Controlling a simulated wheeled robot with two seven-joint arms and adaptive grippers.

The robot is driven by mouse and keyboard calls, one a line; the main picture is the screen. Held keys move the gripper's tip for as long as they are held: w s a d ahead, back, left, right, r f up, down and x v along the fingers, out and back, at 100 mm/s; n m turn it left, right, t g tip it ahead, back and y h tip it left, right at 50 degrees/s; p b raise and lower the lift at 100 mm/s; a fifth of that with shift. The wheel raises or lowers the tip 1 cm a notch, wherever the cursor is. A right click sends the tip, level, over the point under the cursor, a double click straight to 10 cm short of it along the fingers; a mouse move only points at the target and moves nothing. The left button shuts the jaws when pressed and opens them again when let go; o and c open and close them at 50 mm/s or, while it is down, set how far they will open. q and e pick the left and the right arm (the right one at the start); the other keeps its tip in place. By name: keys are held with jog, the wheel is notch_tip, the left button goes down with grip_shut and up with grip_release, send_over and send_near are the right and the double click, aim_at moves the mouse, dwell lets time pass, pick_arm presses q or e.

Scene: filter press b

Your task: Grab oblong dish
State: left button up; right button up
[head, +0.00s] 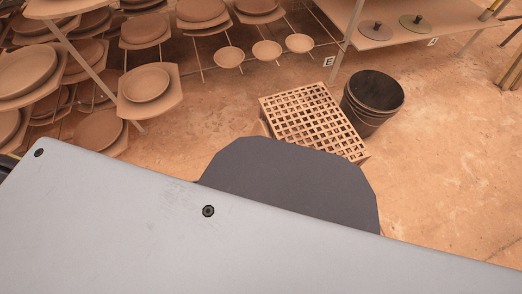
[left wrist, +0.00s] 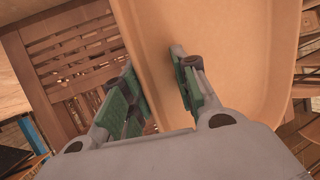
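A tan oblong dish (left wrist: 225,55) with a raised rim fills the middle and right of the left wrist view. My left gripper (left wrist: 155,75) has its two green-padded fingers spread. One finger is outside the dish's left edge and the other is over its inner face, so the edge passes between them. A gap shows between the pads, and I cannot tell whether either finger touches the dish. Neither gripper shows in the head view, and I cannot pick out the oblong dish there.
Racks at the upper left hold several round dishes (head: 147,84). A slatted crate (head: 312,118) and a dark bucket (head: 371,99) stand on the floor. A shelf (head: 383,33) at the upper right holds lids. Open floor lies at the right. A slatted wooden surface (left wrist: 75,55) is beside the dish.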

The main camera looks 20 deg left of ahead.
pick_arm(q)
jog(key=c, duration=0.5)
jog(key=shift+w+r, duration=0.15)
jog(key=shift+r, duration=0.1)
